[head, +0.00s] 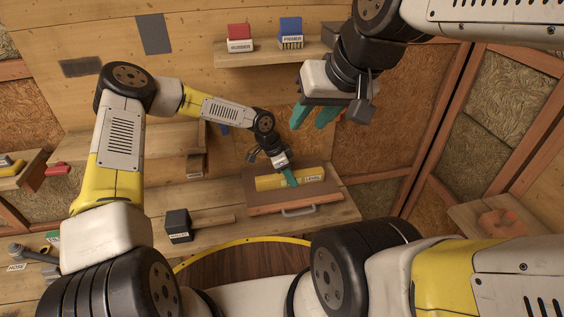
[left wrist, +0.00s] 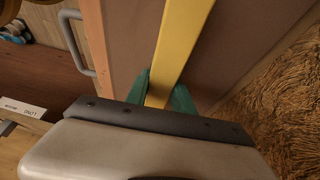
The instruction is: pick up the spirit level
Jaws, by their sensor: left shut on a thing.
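The spirit level is a long yellow bar (head: 270,182) marked LEVEL, lying across the top of a brown case with a handle (head: 250,206) on the workbench. My left gripper (head: 291,181) is over the level with its green fingers on either side of it. In the left wrist view the yellow level (left wrist: 180,50) runs between the two green fingertips (left wrist: 162,92), which are shut on it. The level appears to be at or close to the case top; I cannot tell if there is a gap. My right gripper (head: 313,117) is raised at the upper right, its green fingers apart and empty.
A black mallet (head: 179,225) lies left of the case on the bench. A shelf (head: 270,56) above holds a red box (head: 240,38) and a blue box (head: 290,32). A wooden stand (head: 497,222) with an orange item is at the right.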

